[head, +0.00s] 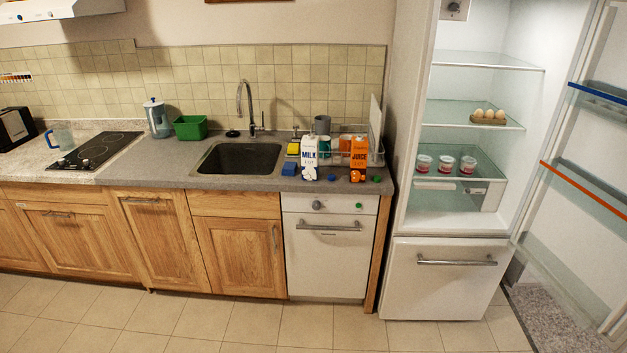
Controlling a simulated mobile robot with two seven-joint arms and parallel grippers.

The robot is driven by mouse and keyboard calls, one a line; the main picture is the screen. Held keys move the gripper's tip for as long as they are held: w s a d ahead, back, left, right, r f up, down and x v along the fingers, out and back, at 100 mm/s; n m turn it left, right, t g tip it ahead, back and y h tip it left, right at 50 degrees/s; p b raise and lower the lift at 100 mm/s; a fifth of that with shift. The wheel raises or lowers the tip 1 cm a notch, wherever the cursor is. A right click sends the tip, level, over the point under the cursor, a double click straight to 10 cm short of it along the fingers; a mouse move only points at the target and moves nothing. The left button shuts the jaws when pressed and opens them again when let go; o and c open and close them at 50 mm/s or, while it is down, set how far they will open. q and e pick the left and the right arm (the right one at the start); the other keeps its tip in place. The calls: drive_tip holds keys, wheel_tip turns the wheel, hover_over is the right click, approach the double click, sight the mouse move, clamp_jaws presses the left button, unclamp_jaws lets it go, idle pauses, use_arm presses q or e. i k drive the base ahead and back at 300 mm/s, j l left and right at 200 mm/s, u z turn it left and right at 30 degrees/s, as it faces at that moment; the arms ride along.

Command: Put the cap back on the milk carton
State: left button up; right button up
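The milk carton (309,157), white with blue lettering, stands upright on the grey counter right of the sink, near the front edge. Its spout is too small to make out. A small blue cap-like piece (332,177) lies on the counter just right of its base. A small green cap-like piece (377,179) lies farther right, by the orange juice carton (359,158). I cannot tell from the picture which of them fits the milk. Neither of my grippers shows in the head view.
A dish rack (346,156) with cups stands behind the cartons. A blue sponge-like block (289,169) lies left of the milk, beside the sink (239,158). The fridge (459,215) stands open at right, with eggs and jars inside. The floor in front is clear.

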sight(310, 142)
drive_tip(key=i+l, duration=0.25)
drive_tip(key=i, duration=0.25)
drive_tip(key=i+l, duration=0.3)
drive_tip(key=i, duration=0.2)
drive_tip(key=i+l+u, duration=0.1)
drive_tip(key=i+l, duration=0.15)
drive_tip(key=i, duration=0.25)
drive_tip(key=i+l, duration=0.3)
drive_tip(key=i, duration=0.2)
